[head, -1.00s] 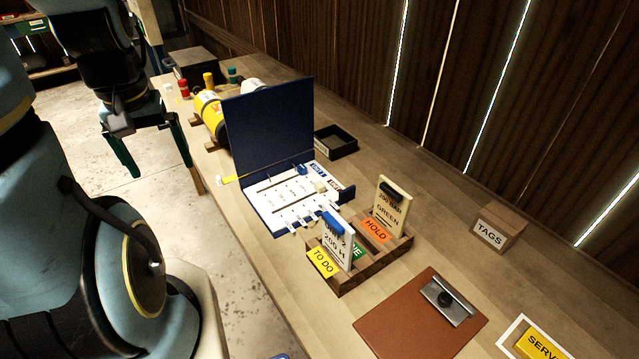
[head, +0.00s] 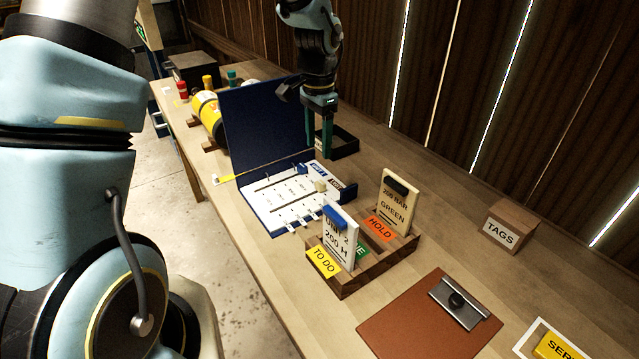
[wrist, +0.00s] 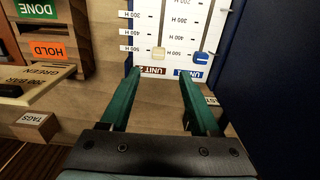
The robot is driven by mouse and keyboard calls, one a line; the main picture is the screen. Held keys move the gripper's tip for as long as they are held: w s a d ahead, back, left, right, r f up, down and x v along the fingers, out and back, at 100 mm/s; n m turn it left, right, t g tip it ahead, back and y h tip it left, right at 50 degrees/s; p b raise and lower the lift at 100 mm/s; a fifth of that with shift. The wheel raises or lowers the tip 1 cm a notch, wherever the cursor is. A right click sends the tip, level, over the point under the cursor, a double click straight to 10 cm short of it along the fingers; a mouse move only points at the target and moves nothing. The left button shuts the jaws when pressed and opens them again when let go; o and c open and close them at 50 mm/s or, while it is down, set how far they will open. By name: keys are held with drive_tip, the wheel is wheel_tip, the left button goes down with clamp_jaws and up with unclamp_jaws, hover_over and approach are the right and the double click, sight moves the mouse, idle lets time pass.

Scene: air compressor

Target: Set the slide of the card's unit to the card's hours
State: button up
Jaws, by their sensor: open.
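The card (head: 338,240), white with a blue clip, stands in the TO DO slot and reads UNIT 2, 200 H. The white slide board (head: 285,200) lies in an open blue case. Its cream slide (wrist: 158,54) is on the track by the dark red UNIT 2 label (wrist: 152,71), near the 500 H mark. The blue slide (wrist: 202,57) is beside it, by the blue UNIT 1 label (wrist: 194,73). My gripper (wrist: 160,75) is open and empty, its fingertips just short of the board's label end and in line with the cream slide, not touching it.
The blue lid (head: 265,125) stands upright beside the board. A black tray (head: 340,145) lies behind my gripper. The wooden card rack (head: 375,268) holds a cream GREEN card (head: 395,200). A TAGS block (head: 512,222) and brown clipboard (head: 425,325) are to the right.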

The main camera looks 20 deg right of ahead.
sight(320, 183)
drive_tip(key=f+p, duration=0.1)
drive_tip(key=f, duration=0.6)
drive_tip(key=f+p, duration=0.1)
drive_tip(key=f, duration=0.3)
drive_tip(key=shift+d+p, duration=0.25)
drive_tip(key=shift+p, duration=0.05)
drive_tip(key=shift+r, duration=0.1)
drive_tip(key=shift+c, duration=0.4)
clamp_jaws()
idle(0.4)
